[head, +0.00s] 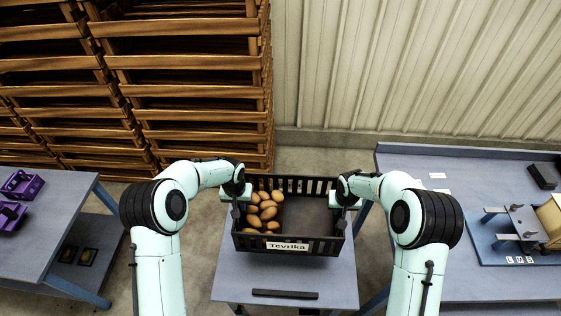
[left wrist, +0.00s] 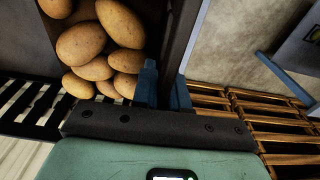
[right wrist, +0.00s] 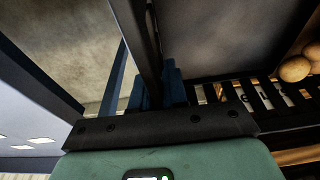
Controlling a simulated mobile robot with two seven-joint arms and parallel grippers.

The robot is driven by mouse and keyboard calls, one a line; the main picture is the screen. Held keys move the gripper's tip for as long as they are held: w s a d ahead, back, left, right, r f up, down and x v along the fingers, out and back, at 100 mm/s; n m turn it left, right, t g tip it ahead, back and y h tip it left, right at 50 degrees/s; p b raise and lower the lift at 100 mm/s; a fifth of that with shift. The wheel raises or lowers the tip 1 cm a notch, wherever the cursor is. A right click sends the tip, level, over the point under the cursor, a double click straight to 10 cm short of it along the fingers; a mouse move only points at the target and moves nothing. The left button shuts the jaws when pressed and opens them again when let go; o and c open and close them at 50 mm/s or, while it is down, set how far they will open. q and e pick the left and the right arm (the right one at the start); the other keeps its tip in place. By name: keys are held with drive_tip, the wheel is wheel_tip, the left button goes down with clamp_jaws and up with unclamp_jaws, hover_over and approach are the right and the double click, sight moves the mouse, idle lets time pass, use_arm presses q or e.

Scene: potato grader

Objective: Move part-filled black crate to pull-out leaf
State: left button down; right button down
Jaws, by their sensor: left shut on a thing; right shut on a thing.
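The black crate (head: 318,245) with slatted walls and a "Tevrika" label is at the middle of the head view, over a small blue-grey leaf (head: 230,283). Several potatoes (head: 262,210) lie in its left half; the right half is bare. My left gripper (head: 237,207) is shut on the crate's left wall; in the left wrist view its blue fingers (left wrist: 163,88) straddle the rim. My right gripper (head: 345,208) is shut on the right wall, and its fingers (right wrist: 157,90) straddle the rim in the right wrist view. I cannot tell whether the crate's bottom touches the leaf.
A blue-grey bench (head: 450,180) at right holds a metal fixture (head: 520,225) and a dark block (head: 541,177). A left table (head: 55,215) holds purple holders (head: 22,184). Stacked wooden crates (head: 190,90) stand behind at left. A black bar (head: 285,294) lies at the leaf's front.

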sight(341, 213)
use_arm(q)
drive_tip(key=shift+r, duration=0.2)
use_arm(e)
drive_tip(key=shift+r, duration=0.15)
